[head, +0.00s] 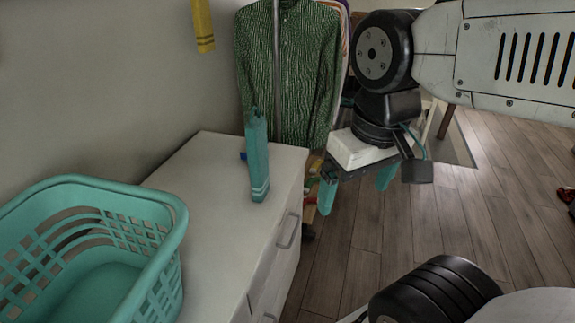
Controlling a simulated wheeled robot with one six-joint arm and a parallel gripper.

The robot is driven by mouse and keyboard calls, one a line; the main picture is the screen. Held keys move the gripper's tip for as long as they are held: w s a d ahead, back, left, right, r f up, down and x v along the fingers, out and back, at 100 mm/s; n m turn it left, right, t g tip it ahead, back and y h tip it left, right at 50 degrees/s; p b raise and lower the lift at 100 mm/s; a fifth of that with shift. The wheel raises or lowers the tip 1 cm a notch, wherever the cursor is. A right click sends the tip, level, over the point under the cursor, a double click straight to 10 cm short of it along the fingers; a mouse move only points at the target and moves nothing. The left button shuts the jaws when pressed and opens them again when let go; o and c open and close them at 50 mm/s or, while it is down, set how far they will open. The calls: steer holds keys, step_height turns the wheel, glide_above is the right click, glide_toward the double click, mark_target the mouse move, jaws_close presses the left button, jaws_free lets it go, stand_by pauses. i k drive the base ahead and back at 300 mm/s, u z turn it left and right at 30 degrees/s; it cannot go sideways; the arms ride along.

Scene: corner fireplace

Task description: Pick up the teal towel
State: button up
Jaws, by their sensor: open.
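The teal towel (258,158) is a narrow upright strip with pale stripes near its bottom end. It shows in front of the white cabinet's top, near its right edge; I cannot tell whether it hangs or touches the top. My gripper (354,200) is to the right of the towel, past the cabinet's edge and over the floor. Its two teal fingers point down and are spread apart, with nothing between them. The gripper is apart from the towel in the picture.
A teal laundry basket (172,215) is at the left by the white cabinet (205,225). A yellow strip (203,25) hangs at the top. A green patterned shirt (300,70) hangs behind the towel. Open wooden floor (420,215) lies to the right.

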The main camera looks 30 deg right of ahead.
mark_target(256, 134)
steer(key=u, duration=2.15)
steer(key=k, duration=0.65)
steer(key=z, duration=1.35)
steer(key=i, duration=0.5)
steer(key=u, duration=0.05)
